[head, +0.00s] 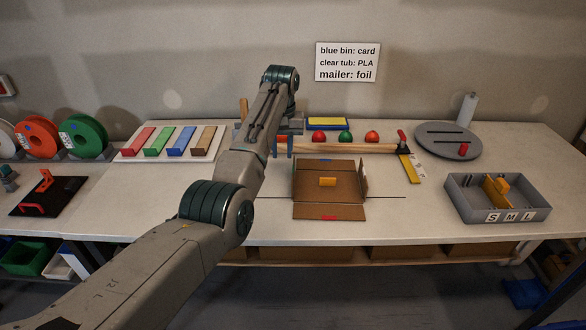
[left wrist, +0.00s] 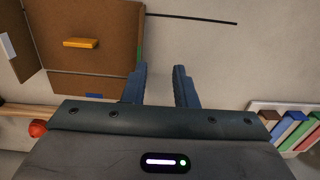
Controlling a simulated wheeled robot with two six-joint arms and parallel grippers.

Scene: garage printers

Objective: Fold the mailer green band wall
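The mailer (head: 345,195) is an open brown cardboard box on the table, with a small orange block (head: 327,182) on its floor. Its front flap with a red band (head: 329,217) lies out flat, and its right wall (head: 364,182) stands up. A blue band (head: 325,161) marks the back flap. In the left wrist view a thin green band (left wrist: 140,52) shows along the side nearest my fingers; that wall appears nearly edge-on. My left gripper (head: 283,147) is open and empty by the mailer's back left corner; its fingers show apart in the wrist view (left wrist: 160,85). My right gripper is out of view.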

